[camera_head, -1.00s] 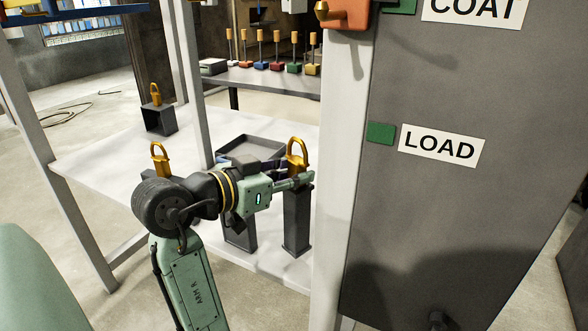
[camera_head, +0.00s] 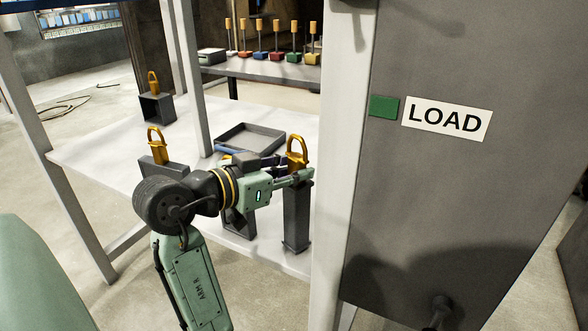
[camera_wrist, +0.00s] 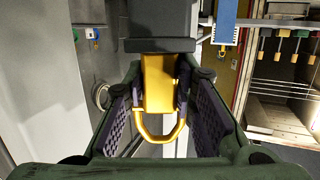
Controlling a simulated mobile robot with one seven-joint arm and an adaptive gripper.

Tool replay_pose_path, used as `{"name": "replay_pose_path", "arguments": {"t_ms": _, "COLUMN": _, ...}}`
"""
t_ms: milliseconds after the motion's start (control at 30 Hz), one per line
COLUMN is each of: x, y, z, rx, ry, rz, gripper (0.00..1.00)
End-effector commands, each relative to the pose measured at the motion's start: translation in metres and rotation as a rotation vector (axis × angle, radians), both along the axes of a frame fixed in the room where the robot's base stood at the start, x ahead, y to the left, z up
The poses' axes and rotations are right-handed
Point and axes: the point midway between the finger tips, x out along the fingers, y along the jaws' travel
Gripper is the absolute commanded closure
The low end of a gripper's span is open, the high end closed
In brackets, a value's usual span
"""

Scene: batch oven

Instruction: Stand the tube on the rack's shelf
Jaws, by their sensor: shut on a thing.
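My gripper (camera_head: 297,178) is shut on the yellow loop handle (camera_wrist: 160,85) at the top of a tall dark tube (camera_head: 296,217). In the wrist view the handle lies between the two finger pads, with a dark block (camera_wrist: 162,30) beyond it. In the head view the tube is upright over the front right of the white rack shelf (camera_head: 105,152), close beside the grey post. I cannot tell whether its foot touches the shelf.
A dark tray (camera_head: 250,139) lies on the shelf behind my gripper. Dark pieces with yellow handles stand at the left (camera_head: 157,108) and nearer my arm (camera_head: 157,145). A grey post (camera_head: 336,180) and the panel with the LOAD sign (camera_head: 447,118) bound the right side.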

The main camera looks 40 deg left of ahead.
Motion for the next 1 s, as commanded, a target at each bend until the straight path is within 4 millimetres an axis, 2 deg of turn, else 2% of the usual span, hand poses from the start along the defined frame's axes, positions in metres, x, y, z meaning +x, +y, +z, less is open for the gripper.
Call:
{"name": "replay_pose_path", "arguments": {"t_ms": 567, "x": 0.0000, "y": -0.0002, "z": -0.0085, "rx": 0.001, "ry": -0.002, "rz": 0.001, "gripper": 1.00}}
{"name": "replay_pose_path", "arguments": {"t_ms": 600, "x": -0.0001, "y": -0.0002, "z": -0.0077, "rx": 0.001, "ry": -0.002, "rz": 0.001, "gripper": 0.74}}
{"name": "replay_pose_path", "arguments": {"t_ms": 900, "x": 0.0000, "y": -0.0001, "z": -0.0081, "rx": 0.001, "ry": -0.001, "rz": 0.000, "gripper": 0.54}}
{"name": "replay_pose_path", "arguments": {"t_ms": 1000, "x": -0.0001, "y": -0.0001, "z": -0.0083, "rx": 0.000, "ry": 0.000, "rz": 0.000, "gripper": 0.53}}
